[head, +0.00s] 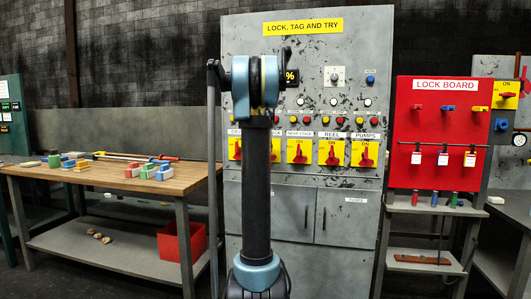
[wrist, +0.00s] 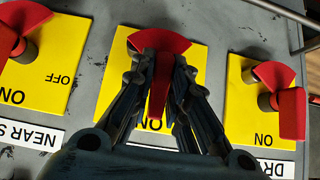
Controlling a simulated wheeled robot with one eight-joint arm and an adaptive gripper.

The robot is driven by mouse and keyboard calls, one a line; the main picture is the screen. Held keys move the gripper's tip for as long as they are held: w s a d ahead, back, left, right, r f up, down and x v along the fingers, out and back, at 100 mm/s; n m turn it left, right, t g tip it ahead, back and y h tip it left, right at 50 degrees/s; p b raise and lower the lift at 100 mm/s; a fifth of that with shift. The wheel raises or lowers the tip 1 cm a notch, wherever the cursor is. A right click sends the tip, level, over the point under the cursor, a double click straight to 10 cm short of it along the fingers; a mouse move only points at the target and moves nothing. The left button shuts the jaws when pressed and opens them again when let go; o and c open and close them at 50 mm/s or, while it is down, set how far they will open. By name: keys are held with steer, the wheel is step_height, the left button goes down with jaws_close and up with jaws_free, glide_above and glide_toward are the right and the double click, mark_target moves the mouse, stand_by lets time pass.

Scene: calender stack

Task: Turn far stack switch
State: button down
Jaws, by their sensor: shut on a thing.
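The switch in the middle of the wrist view has a red handle (wrist: 157,95) on a yellow plate (wrist: 112,75). It lies between the plates labelled "NEAR S…" and "DR…"; its own label is hidden by my gripper. My gripper (wrist: 158,72) is shut on the handle, with one finger on each side. The handle points down in the wrist view, the side where the neighbouring plates read "ON". In the head view my arm hides my gripper and most of this switch; a strip of its yellow plate (head: 276,150) shows beside the arm.
The near stack switch (head: 297,152), reel switch (head: 332,153) and pumps switch (head: 366,153) sit to the right on the grey panel. A red lock board (head: 435,110) stands further right. A wooden workbench (head: 110,178) with coloured blocks stands to the left.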

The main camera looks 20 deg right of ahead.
stand_by(0.5)
steer(key=c, duration=1.5)
jaws_free()
steer(key=shift+w+f, duration=0.1)
steer(key=shift+f, duration=0.05)
steer(key=shift+c, duration=0.2)
steer(key=v, duration=1.2)
steer(key=s+a+f+n+g+y, duration=0.1)
steer(key=s+a+f+n, duration=0.1)
steer(key=s+a+f, duration=0.6)
steer(key=s+a+f+n+g+y, duration=0.2)
steer(key=s+a+f, duration=0.6)
steer(key=s+f, duration=0.8)
steer(key=s+a+f+n+g+y, duration=0.2)
steer(key=s+a+f, duration=0.7)
steer(key=s, duration=1.3)
step_height(320, 180, down, 4)
steer(key=shift+r+n, duration=0.25)
steer(key=shift+n, duration=0.25)
